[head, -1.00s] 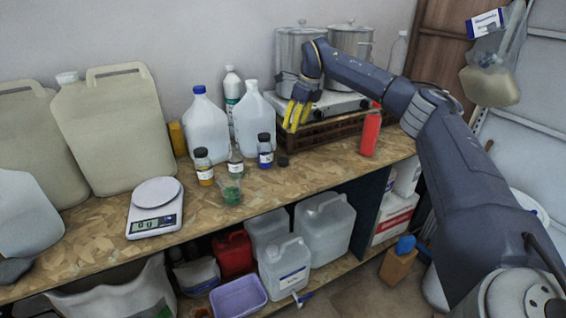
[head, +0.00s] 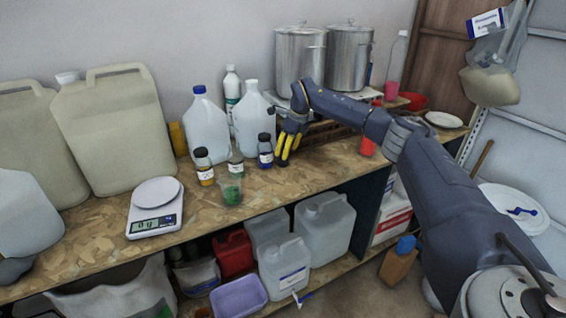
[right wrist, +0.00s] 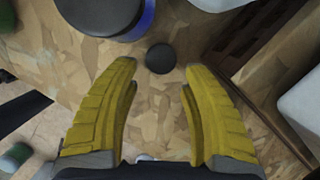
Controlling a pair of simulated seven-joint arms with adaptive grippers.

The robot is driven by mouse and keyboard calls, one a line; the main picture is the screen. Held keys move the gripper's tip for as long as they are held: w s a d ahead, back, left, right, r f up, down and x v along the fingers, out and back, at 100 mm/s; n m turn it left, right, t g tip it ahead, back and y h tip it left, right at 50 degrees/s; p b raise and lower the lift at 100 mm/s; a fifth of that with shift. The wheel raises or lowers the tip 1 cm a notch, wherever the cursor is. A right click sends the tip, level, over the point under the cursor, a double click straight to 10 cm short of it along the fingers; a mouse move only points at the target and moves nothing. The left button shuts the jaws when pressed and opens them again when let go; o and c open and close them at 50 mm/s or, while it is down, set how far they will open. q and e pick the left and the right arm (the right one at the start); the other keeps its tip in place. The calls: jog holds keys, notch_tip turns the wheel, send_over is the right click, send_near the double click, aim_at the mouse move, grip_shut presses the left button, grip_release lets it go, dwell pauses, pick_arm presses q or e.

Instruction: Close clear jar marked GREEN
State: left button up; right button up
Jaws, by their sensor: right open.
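The clear jar (head: 236,163) with a white label and green contents stands without a lid on the wooden bench, between the orange jar (head: 204,168) and the blue jar (head: 265,152), which both wear black caps. A loose black lid (right wrist: 160,58) lies flat on the bench, right of the blue jar. In the head view my right gripper hides most of it. My right gripper (head: 287,157) points down above the lid. In the right wrist view its yellow fingers (right wrist: 160,70) are spread and empty, with the lid just beyond and between their tips. My left gripper is not in view.
A small beaker with green contents (head: 231,190) stands in front of the jars. Large clear jugs (head: 207,130) stand behind. A dark wooden crate (right wrist: 250,45) is close on the gripper's right. A scale (head: 156,208) sits left; bare bench lies in front of the gripper.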

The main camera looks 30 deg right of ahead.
aim_at(284, 161)
jog(key=shift+f, duration=0.15)
jog(key=shift+x, duration=2.5)
jog(key=shift+d, duration=0.15)
jog(key=c, duration=0.5)
